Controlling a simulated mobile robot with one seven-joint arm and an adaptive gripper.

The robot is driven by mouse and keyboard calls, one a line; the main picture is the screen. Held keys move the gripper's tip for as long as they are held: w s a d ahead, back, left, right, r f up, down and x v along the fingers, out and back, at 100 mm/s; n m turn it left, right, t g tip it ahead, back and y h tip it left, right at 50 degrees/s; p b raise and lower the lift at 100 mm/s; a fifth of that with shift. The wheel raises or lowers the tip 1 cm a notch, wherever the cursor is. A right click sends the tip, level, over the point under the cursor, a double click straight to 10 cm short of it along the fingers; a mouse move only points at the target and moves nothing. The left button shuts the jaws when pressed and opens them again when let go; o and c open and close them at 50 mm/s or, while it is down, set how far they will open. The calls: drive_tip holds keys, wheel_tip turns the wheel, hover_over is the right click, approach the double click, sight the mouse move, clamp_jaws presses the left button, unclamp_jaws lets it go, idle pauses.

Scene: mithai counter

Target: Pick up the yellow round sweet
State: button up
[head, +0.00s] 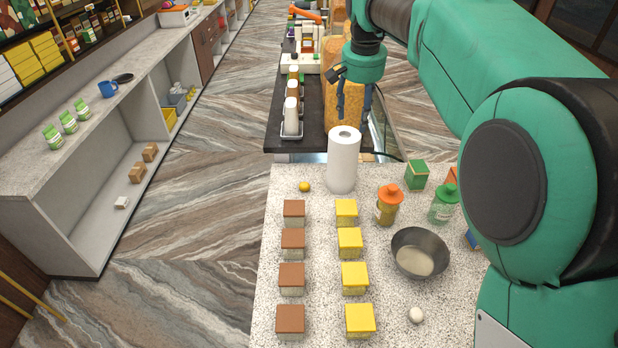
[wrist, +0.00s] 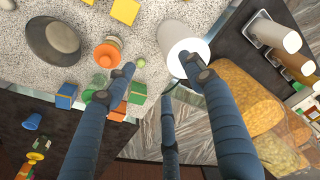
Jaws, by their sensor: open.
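The yellow round sweet (head: 304,187) is a small yellow ball on the speckled counter (head: 325,215), left of the paper towel roll in the head view. I cannot make it out in the wrist view. My gripper (head: 353,108) is open and empty, fingers pointing down, above and just beyond the paper towel roll (head: 343,162), apart from the sweet. In the wrist view its spread fingers (wrist: 162,75) frame the roll's near side and a patch of floor and counter edge.
Brown-topped boxes (head: 292,240) and yellow-topped boxes (head: 350,240) stand in two rows. Right are an orange-capped bottle (head: 388,205), a metal bowl (head: 419,253) and a white ball (head: 416,315). A pale green ball (wrist: 141,62) shows in the wrist view. The counter's left edge is clear.

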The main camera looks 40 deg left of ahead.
drive_tip(key=s+a+f+n+p, duration=0.1)
drive_tip(key=s+a+f+p, duration=0.15)
drive_tip(key=a, duration=0.45)
drive_tip(key=s+a+f+p, duration=0.1)
drive_tip(key=s+a+f, duration=0.3)
drive_tip(key=a, duration=0.3)
wheel_tip(320, 180, down, 11)
drive_tip(key=shift+s+a, duration=0.15)
drive_tip(key=shift+s, duration=0.05)
drive_tip(key=p, duration=0.2)
hover_over(304, 183)
drive_tip(key=shift+s+f, duration=0.15)
drive_tip(key=shift+f, duration=2)
drive_tip(key=shift+s+f, duration=0.1)
drive_tip(key=shift+f, duration=2.05)
drive_tip(key=shift+b, duration=0.3)
drive_tip(key=shift+w+f+p, duration=0.2)
drive_tip(key=shift+f+p, duration=0.6)
drive_tip(key=shift+f, duration=1.8)
